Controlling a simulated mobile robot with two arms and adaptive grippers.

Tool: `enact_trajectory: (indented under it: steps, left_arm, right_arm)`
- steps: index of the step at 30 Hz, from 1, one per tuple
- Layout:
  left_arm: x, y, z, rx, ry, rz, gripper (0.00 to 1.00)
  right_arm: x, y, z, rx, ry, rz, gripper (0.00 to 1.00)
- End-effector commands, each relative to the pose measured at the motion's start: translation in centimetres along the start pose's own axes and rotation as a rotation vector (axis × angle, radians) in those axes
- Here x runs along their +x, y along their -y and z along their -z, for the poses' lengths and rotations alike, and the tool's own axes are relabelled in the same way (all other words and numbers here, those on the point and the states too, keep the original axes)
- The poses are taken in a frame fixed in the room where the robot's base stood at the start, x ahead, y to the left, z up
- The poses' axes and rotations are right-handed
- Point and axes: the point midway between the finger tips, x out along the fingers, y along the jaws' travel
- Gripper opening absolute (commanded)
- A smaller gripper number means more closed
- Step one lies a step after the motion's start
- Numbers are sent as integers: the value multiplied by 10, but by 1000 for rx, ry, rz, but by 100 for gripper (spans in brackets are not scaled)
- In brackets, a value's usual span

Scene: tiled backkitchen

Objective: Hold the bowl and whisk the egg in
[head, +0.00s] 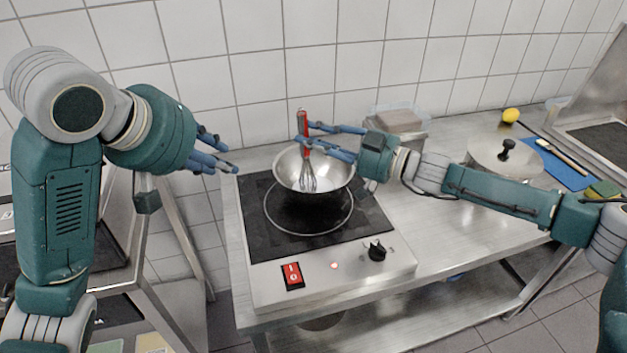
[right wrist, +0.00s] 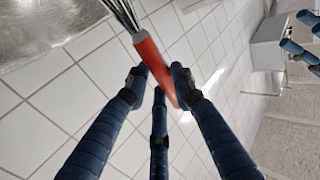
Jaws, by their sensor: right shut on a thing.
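A steel bowl (head: 288,172) stands upright on the black cooktop. A whisk with a red handle (head: 305,132) stands nearly upright, its wire head (head: 308,176) inside the bowl. My right gripper (head: 307,135) is shut on the whisk's handle above the bowl; the right wrist view shows the red handle (right wrist: 152,62) between the blue fingers (right wrist: 160,82). My left gripper (head: 229,156) is open and empty, left of the bowl and apart from it. I cannot make out any egg in the bowl.
The cooktop (head: 255,208) has a red switch (head: 291,274) and a black knob (head: 377,251) in front. A lidded pot (head: 488,150), a yellow item (head: 510,115) and a blue mat (head: 566,171) are at the right. A clear container (head: 400,119) stands behind my right gripper. A tiled wall closes the back.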

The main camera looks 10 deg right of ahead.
Motion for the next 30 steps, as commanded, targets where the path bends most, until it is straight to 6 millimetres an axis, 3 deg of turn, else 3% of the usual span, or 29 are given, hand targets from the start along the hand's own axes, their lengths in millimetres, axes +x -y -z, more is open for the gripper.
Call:
enact_trajectory:
  steps: [30]
  left_arm:
    - [-43,-28,27,0,0,-1,28]
  right_arm:
    - [0,0,77,-1,-1,0,0]
